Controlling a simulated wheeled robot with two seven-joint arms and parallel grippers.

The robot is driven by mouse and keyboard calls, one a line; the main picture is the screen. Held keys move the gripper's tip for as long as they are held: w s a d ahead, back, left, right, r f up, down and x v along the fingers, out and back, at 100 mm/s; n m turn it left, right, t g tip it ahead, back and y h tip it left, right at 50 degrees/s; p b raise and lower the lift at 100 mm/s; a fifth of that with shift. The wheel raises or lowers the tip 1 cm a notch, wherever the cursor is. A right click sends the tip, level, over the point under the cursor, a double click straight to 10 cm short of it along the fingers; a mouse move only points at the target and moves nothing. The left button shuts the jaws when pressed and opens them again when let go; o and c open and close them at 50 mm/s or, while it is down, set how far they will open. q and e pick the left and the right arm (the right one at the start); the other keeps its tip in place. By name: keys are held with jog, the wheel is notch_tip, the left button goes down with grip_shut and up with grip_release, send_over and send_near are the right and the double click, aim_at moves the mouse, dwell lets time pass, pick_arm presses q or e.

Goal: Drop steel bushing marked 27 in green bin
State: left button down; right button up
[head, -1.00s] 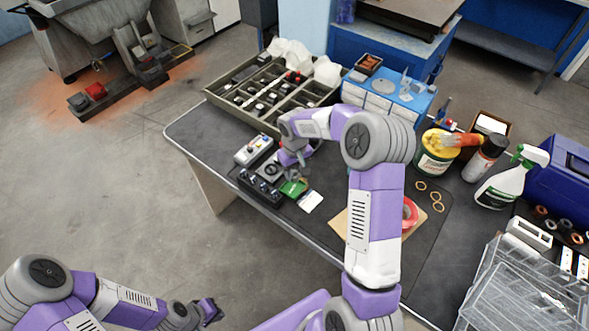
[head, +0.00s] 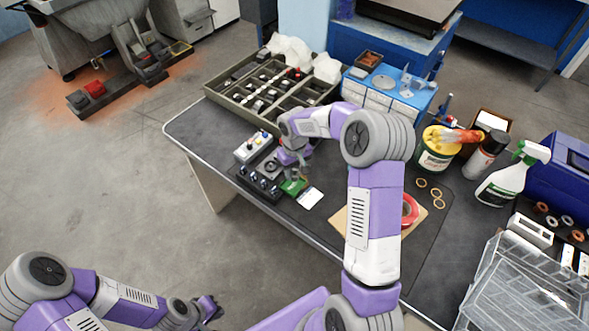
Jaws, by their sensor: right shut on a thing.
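My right gripper (head: 284,165) is low over the bench beside the small dark boxes, at the end of the arm reaching across the middle of the head view. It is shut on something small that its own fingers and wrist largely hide. I cannot read a 27 or make out the steel bushing for sure. A small flat green thing (head: 294,186) lies just in front of this gripper; I cannot tell whether it is a bin. My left gripper (head: 212,308) hangs over the floor at the lower left, away from the bench; its jaws are too small to judge.
A divided olive tray (head: 222,101) with small parts stands behind the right gripper. A grey box with buttons (head: 253,147) and a black knobbed box (head: 258,184) are close by.

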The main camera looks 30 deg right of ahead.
jog(key=shift+f+b, duration=0.6)
jog(key=shift+f, duration=0.3)
dwell(0.4)
jog(key=o, duration=1.2)
jog(key=shift+c, duration=0.2)
notch_tip(320, 180, up, 8)
jog(key=p, duration=0.2)
jog(key=shift+f, duration=0.2)
notch_tip(320, 180, up, 5)
jog(key=p, duration=0.4)
